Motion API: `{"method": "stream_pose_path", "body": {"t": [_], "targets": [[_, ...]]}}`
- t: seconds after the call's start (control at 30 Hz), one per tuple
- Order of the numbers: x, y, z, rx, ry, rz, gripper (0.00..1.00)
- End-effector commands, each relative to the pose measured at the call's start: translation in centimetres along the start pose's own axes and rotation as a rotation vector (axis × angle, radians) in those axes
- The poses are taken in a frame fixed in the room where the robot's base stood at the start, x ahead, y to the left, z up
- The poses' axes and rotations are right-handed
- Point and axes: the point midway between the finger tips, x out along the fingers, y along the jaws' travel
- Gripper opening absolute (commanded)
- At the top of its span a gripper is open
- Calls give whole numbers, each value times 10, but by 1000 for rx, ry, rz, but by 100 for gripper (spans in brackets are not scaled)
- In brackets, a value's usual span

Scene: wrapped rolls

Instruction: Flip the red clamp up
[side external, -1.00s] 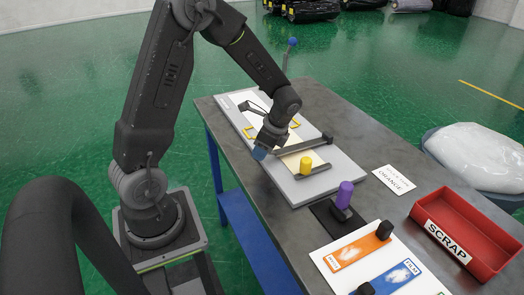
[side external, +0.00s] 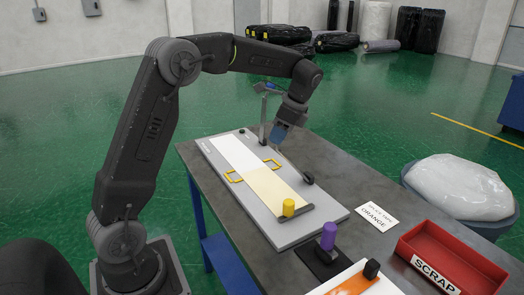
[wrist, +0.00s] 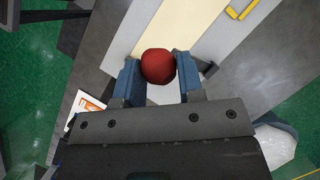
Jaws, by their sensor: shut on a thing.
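The red knob (wrist: 158,66) of the red clamp sits between my gripper's two blue fingers (wrist: 158,78) in the wrist view, and the fingers are shut on it. In the side view my gripper (side external: 280,138) is raised above the grey board (side external: 272,231), and its fingers hide the knob. A black hinge block (side external: 308,179) stands at the board's right edge.
A yellow-knobbed clamp (side external: 289,208) lies across the cream strip (side external: 268,190) nearer the front.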

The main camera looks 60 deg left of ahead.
Motion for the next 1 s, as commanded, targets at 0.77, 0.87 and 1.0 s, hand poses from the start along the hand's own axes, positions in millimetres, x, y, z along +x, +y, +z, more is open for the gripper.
{"method": "stream_pose_path", "body": {"t": [0.77,0.87,1.0], "targets": [[-42,-69,-46,-3,-1,-13,0],[-44,-73,-50,-3,-2,-12,0],[-47,-78,-54,-4,-2,-11,0]]}}
